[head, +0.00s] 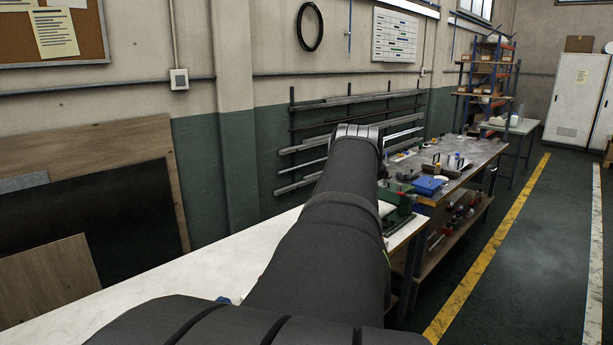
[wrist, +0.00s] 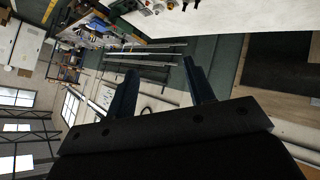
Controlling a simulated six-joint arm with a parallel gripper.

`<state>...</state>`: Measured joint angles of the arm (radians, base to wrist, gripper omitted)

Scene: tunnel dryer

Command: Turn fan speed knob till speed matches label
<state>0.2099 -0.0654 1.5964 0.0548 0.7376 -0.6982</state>
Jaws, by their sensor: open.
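My gripper (wrist: 158,68) shows in the wrist view with its two dark fingers apart and nothing between them. It points toward the wall and the rack of metal rods, and the picture there is turned over. In the head view my dark arm stretches forward over the white bench and hides the gripper. I cannot make out a fan speed knob, a speed readout or a speed label in either view. No tunnel dryer can be told for sure; part of the bench is hidden behind my arm.
The white bench top (head: 232,255) runs below my arm and looks mostly bare on the left. A green machine (head: 398,196) and a blue box (head: 428,185) are at the right, by a cluttered workbench. Wooden boards (head: 115,150) lean at the left wall. The floor (head: 500,270) is clear.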

